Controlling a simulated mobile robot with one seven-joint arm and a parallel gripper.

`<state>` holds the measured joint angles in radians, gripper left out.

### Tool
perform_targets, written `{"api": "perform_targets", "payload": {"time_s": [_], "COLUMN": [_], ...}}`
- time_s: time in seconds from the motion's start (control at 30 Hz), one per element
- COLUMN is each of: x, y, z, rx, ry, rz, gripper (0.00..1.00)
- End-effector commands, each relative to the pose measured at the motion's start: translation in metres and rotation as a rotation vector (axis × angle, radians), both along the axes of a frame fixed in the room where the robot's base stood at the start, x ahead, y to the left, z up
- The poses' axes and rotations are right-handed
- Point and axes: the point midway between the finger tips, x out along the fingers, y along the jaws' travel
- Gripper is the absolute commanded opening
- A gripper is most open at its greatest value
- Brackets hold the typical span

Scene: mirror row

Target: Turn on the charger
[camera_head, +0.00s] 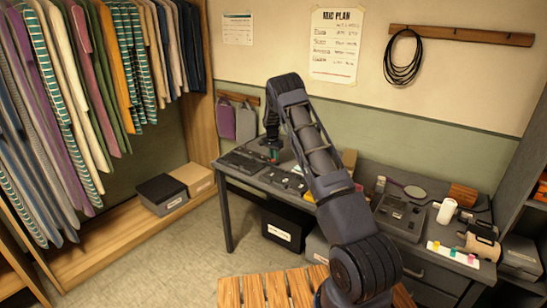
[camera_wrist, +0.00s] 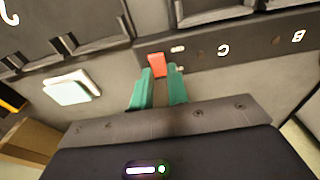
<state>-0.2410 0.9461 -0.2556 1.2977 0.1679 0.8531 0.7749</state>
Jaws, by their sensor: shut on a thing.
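The charger is a dark unit with bays on the left part of the desk in the head view (camera_head: 243,162). It spans the top of the wrist view (camera_wrist: 215,62), with the letters C and B on its front edge. A small red switch (camera_wrist: 156,64) shows at that edge. My gripper (camera_head: 274,154) is at the right end of the charger. In the wrist view, its green fingertips (camera_wrist: 158,78) are on either side of the red switch and shut on it. The fingertips partly hide the switch, and I cannot tell its on or off position.
A white block (camera_wrist: 72,87) lies beside the charger in the wrist view. The grey desk (camera_head: 240,176) holds another dark unit (camera_head: 402,216), a white cylinder (camera_head: 447,211) and a card with coloured tabs (camera_head: 453,254). A black bin (camera_head: 284,226) stands below. A wall is behind.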

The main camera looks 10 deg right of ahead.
Motion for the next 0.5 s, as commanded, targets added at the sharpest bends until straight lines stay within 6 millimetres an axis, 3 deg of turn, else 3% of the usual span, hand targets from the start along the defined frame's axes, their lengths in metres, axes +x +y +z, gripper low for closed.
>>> {"api": "perform_targets", "payload": {"time_s": [0.33, 0.37, 0.4, 0.43, 0.5], "x": [0.0003, 0.0003, 0.0003, 0.0003, 0.0003], "y": [0.0, -0.0001, -0.0001, -0.0001, -0.0001], "z": [0.0001, 0.0001, 0.0001, 0.0001, 0.0001], "rx": [0.005, 0.005, 0.004, 0.004, 0.004], "ry": [0.005, 0.005, 0.004, 0.004, 0.004], "rz": [0.0, 0.0, 0.0, 0.0, 0.0], "gripper": [0.0, 0.22, 0.3, 0.36, 0.38]}}
